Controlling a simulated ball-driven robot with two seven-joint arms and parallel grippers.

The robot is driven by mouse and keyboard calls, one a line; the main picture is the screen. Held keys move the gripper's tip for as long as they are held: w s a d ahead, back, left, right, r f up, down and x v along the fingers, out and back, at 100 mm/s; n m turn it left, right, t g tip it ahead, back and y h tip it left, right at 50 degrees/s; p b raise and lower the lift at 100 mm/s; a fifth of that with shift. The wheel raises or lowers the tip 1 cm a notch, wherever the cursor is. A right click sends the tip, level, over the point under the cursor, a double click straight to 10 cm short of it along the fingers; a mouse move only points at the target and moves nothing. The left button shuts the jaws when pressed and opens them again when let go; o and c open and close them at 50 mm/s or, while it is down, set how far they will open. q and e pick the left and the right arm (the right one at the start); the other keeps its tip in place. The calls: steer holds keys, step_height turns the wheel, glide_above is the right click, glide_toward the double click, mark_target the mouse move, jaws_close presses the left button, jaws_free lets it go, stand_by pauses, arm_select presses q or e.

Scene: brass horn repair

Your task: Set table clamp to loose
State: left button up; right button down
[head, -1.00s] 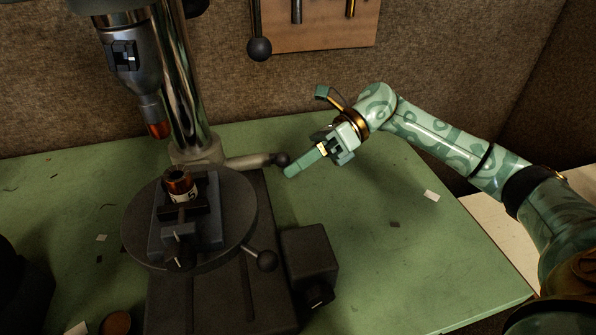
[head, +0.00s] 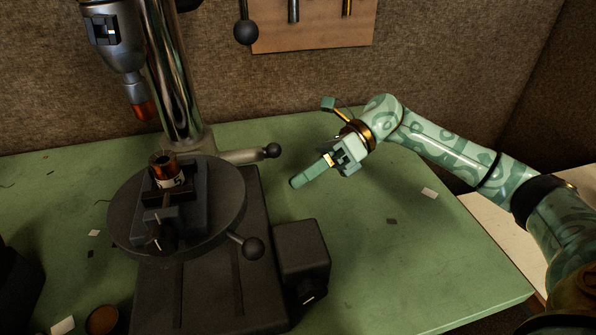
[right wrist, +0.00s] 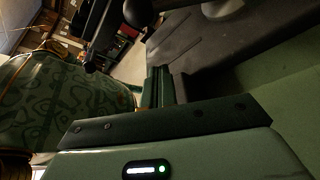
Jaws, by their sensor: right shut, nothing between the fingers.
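The drill press stands at the left with a round dark table (head: 232,205). A grey lever with a black ball knob (head: 272,151) sticks out to the right at the foot of the column. A second ball-ended lever (head: 252,247) sticks out from the round table's front right edge. I cannot tell for sure which one is the table clamp, or how it is set. My right gripper (head: 296,182) is shut and empty, to the right of and below the column lever's knob, apart from it. Its fingers (right wrist: 158,88) also show in the right wrist view. My left gripper is out of view.
A vise (head: 200,215) on the round table holds a copper-coloured part (head: 164,168) with a white label. The drill head (head: 116,40) hangs above it. A dark box (head: 302,250) sits right of the base. The green bench (head: 390,265) is mostly clear at right.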

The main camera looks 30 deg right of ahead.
steer(key=v, duration=0.8)
steer(key=shift+w+r, duration=0.25)
steer(key=shift+r, duration=0.1)
steer(key=shift+d, duration=0.15)
